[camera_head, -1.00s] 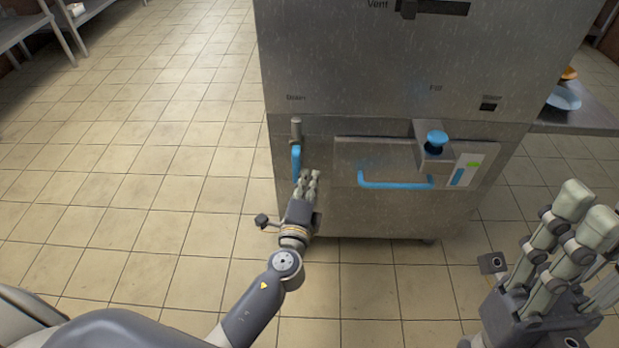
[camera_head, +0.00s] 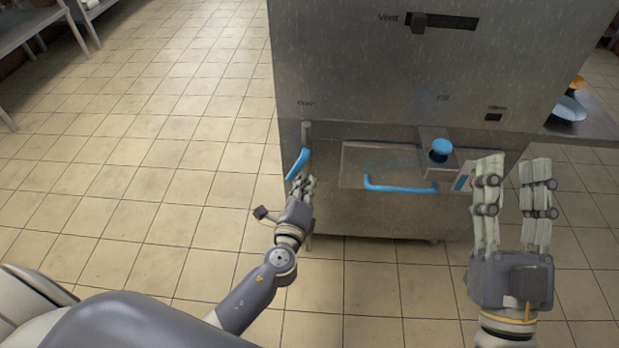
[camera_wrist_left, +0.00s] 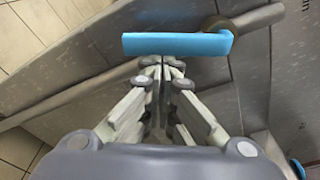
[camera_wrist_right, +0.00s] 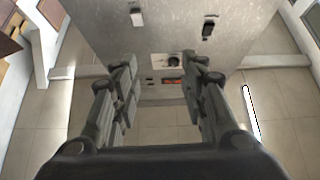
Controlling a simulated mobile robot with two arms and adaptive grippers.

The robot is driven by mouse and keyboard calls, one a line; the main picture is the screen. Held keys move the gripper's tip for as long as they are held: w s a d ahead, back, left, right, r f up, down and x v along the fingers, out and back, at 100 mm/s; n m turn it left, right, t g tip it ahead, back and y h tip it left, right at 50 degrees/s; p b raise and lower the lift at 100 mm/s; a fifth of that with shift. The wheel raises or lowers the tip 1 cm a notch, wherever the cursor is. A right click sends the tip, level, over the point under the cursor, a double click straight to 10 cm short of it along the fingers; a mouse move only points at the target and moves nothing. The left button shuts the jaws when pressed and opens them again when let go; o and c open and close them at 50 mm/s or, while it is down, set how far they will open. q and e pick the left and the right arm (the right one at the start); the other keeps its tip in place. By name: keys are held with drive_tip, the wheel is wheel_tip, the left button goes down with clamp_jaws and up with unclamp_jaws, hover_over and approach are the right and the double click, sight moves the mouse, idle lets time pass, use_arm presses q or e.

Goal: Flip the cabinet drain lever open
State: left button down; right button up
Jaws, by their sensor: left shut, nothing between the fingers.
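The cabinet (camera_head: 400,60) is a steel box with a drain lever (camera_head: 297,164) with a blue handle at its left front. The handle hangs tilted, its lower end swung to the left. My left gripper (camera_head: 305,183) is shut and empty at the handle's lower part. In the left wrist view the blue handle (camera_wrist_left: 175,44) lies across, just beyond the closed fingertips (camera_wrist_left: 162,62); I cannot tell whether they touch.
A blue bar handle (camera_head: 400,188) and a blue knob (camera_head: 440,148) are on the cabinet front to the right of the lever. A vent slider (camera_head: 419,22) is higher up. A side table (camera_head: 590,128) stands at the right.

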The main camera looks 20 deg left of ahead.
sight(291, 174)
wheel_tip(291, 174, down, 17)
drive_tip(key=w+d+g+h+p, duration=0.1)
drive_tip(key=d+g+h+p, duration=0.2)
drive_tip(key=g, duration=0.7)
use_arm(q)
drive_tip(key=a+m+p, duration=0.1)
drive_tip(key=a+r+m+p, duration=0.1)
drive_tip(key=m, duration=0.1)
drive_tip(key=s+a+m+p, duration=0.1)
drive_tip(key=m, duration=0.1)
drive_tip(key=shift+a+r+g+y, duration=0.15)
drive_tip(key=shift+a+g+y, duration=0.1)
drive_tip(key=shift+g+y, duration=0.15)
drive_tip(key=shift+s+a+r+m+y+p, duration=0.15)
drive_tip(key=shift+a+r+m+p, duration=0.35)
drive_tip(key=shift+m+p, duration=0.45)
drive_tip(key=shift+s+a+r+m+y+p, duration=0.15)
drive_tip(key=shift+a+r+m+p, duration=0.4)
drive_tip(key=shift+p, duration=0.55)
use_arm(e)
drive_tip(key=s+d+f+m+g+h, duration=0.1)
drive_tip(key=s+d+f+g+h, duration=0.2)
drive_tip(key=s+f+g, duration=0.7)
drive_tip(key=shift+s+d+f+g, duration=0.3)
drive_tip(key=shift+s+d+f, duration=0.6)
drive_tip(key=shift+s, duration=1.5)
use_arm(q)
drive_tip(key=shift+f, duration=0.2)
use_arm(e)
drive_tip(key=shift+a+f, duration=0.1)
